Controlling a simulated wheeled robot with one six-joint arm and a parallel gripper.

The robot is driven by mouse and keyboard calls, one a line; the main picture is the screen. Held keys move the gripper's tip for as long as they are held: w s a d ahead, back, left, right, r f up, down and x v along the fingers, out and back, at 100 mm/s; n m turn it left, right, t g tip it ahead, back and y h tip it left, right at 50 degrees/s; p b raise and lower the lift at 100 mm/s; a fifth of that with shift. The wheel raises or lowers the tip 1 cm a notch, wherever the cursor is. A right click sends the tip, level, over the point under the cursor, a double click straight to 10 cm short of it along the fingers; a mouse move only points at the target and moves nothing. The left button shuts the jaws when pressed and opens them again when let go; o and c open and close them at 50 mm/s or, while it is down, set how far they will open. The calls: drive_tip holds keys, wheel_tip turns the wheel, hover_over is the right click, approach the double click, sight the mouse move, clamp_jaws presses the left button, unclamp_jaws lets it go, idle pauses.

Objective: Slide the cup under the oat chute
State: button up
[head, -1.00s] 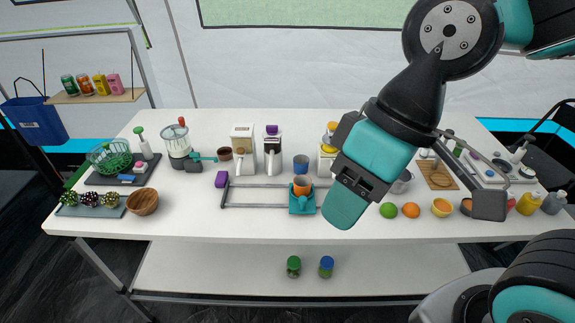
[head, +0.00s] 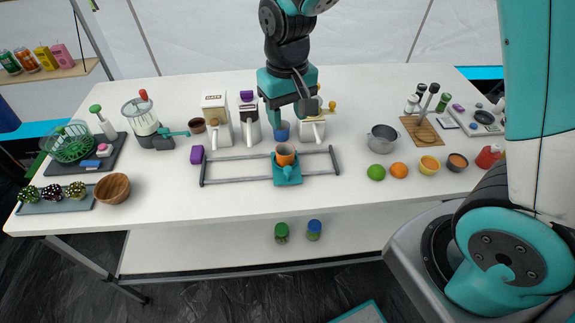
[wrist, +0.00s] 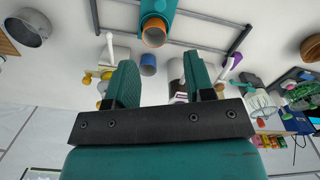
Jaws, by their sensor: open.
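An orange cup (head: 285,154) stands on a teal sliding carriage (head: 288,176), right of the middle of a grey rail frame (head: 235,182). The cup also shows at the top of the wrist view (wrist: 154,34). Behind the rails stand a white dispenser with a label like "OATS" (head: 216,122), a purple-topped dispenser (head: 250,124) and a yellow-knobbed one (head: 312,131) partly hidden by my arm. My gripper (head: 289,112) is open and empty, fingers pointing down above and behind the orange cup, near a blue cup (head: 282,131). The blue cup shows beyond the fingertips in the wrist view (wrist: 148,65).
A purple block (head: 197,155) lies by the rails' left end. A brown cup (head: 198,126) and a blender (head: 145,122) are further left. The table front is clear.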

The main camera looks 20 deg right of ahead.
sight(287, 168)
wheel_tip(287, 168, down, 16)
drive_tip(key=shift+s+r, duration=0.1)
idle(0.4)
clamp_jaws()
